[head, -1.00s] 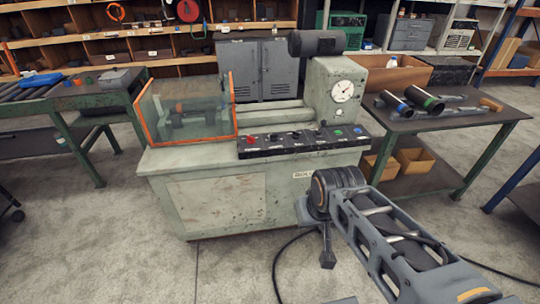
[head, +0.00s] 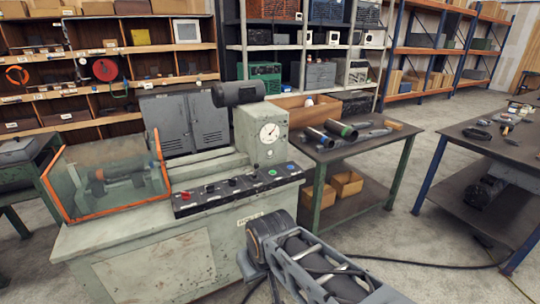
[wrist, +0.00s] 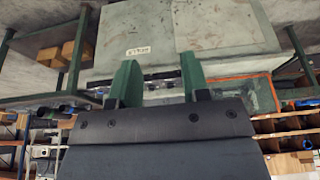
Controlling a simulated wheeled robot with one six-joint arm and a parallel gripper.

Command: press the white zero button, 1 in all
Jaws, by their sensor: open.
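The control panel (head: 238,187) is a dark strip along the front top edge of the grey-green machine (head: 150,255). I cannot tell for sure which one is the white zero button. In the wrist view, which is upside down, my gripper (wrist: 159,80) has two green fingers spread apart with nothing between them. It faces the machine front, apart from the panel, which the fingers partly hide.
A clear guard with an orange frame (head: 160,160) stands at the machine's left. A round gauge (head: 269,133) rises behind the panel. A side table (head: 385,150) with pipes stands to the right, another table (head: 500,150) beyond it. Concrete floor is open between them.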

